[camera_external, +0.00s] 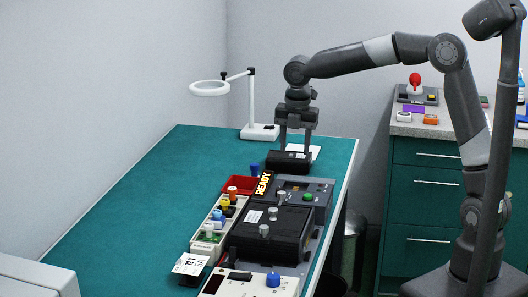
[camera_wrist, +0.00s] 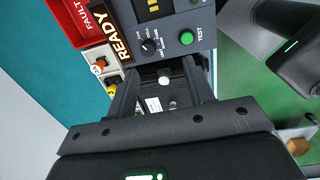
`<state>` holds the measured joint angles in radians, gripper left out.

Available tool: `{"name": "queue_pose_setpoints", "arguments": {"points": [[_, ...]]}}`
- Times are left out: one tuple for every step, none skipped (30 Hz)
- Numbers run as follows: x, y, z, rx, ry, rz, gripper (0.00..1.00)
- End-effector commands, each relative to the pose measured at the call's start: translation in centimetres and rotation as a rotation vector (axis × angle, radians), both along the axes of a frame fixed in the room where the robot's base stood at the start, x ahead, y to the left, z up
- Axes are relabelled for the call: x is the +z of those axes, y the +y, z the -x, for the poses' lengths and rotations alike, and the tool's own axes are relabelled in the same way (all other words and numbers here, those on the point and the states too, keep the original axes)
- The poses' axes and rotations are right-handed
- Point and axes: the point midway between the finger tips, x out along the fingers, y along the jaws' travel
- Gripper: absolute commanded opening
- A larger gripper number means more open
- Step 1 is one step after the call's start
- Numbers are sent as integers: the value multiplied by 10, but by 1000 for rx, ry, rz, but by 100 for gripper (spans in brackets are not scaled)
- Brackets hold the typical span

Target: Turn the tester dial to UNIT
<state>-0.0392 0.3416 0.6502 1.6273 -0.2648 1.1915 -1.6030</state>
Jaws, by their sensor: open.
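The tester (camera_external: 319,187) is a dark grey panel on the green bench, with a green button and a READY sign. It also shows at the top of the wrist view (camera_wrist: 203,22). Its dial (camera_wrist: 150,47) is a small round black knob left of the green TEST button; its labels are too small to read surely, and I cannot tell its setting. My gripper (camera_external: 295,149) points down above the bench, beyond the tester and apart from the dial. In the wrist view, the open fingers (camera_wrist: 161,80) are below the dial, with nothing held between them.
A black unit (camera_external: 288,222) with a silver knob lies in front of the tester. A black box (camera_external: 288,161) lies below my fingers. A red FAULT bin (camera_external: 236,186) and a strip of coloured plugs (camera_external: 217,221) stand left. A ring lamp (camera_external: 210,88) stands behind. The bench's left side is clear.

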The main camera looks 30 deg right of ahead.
Motion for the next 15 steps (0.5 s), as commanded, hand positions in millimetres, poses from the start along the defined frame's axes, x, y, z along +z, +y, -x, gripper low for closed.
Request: {"name": "queue_pose_setpoints", "arguments": {"points": [[-5, 10, -5, 56, 16, -8, 48], [-7, 14, -7, 87, 22, -11, 48], [-9, 19, -9, 123, 29, -15, 48], [-10, 22, -10, 146, 33, -18, 48], [-11, 24, -11, 163, 36, -21, 48], [-12, 27, -12, 182, 39, -23, 48], [-13, 28, -13, 191, 41, -24, 48], [-14, 29, -13, 198, 42, -26, 48], [-16, 30, -13, 204, 42, -26, 48], [-18, 30, -14, 206, 44, -26, 48], [-21, 30, -13, 207, 45, -25, 48], [-26, 30, -13, 206, 45, -25, 48], [-30, 30, -13, 206, 45, -25, 48], [-35, 30, -14, 206, 45, -25, 48], [-43, 30, -14, 206, 46, -24, 48]]}}
